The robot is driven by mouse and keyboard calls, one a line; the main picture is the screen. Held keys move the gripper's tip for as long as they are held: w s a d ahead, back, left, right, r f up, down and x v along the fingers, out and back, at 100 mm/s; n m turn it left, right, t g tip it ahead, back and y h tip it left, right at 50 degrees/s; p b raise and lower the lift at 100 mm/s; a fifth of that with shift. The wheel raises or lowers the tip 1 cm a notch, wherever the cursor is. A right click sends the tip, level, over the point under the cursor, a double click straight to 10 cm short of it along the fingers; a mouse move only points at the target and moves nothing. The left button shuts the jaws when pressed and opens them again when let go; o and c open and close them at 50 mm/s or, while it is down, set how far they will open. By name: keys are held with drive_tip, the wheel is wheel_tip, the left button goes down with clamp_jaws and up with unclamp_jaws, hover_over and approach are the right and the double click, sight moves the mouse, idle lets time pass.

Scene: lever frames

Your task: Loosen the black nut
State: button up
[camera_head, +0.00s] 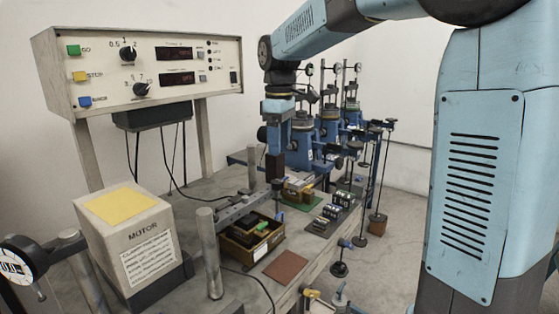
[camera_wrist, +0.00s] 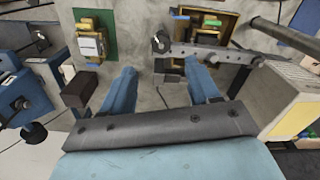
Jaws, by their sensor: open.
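A small dark round piece, which looks like the black nut (camera_wrist: 160,42), sits at the left end of a grey metal bar (camera_wrist: 215,54) in the wrist view. In the head view this bar (camera_head: 240,207) runs from a grey post toward the middle of the bench, and a dark upright piece stands at its far end. My gripper (camera_wrist: 160,68) is open, with its two blue fingers apart and nothing seen between them. The nut shows just beyond the fingertips, roughly between them; I cannot tell the height gap.
A wooden tray (camera_head: 224,240) with blocks lies beside the bar. A motor box (camera_head: 133,240) and a control panel (camera_head: 150,70) stand at left. Several blue lever frames (camera_head: 327,130) stand behind.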

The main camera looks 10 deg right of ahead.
drive_tip(key=shift+r, duration=1.55)
drive_tip(key=s+d+f+m+t, duration=0.2)
drive_tip(key=s+d+m, duration=0.4)
drive_tip(key=s, duration=0.6)
drive_tip(key=s+d+f+m+t, duration=0.3)
drive_tip(key=s+d+f+m, duration=0.2)
drive_tip(key=s, duration=0.8)
drive_tip(key=d+m, duration=0.1)
drive_tip(key=d, duration=0.2)
drive_tip(key=shift+s+t, duration=0.2)
drive_tip(key=shift+t, duration=0.1)
drive_tip(key=shift+f, duration=0.1)
drive_tip(key=shift+c, duration=0.2)
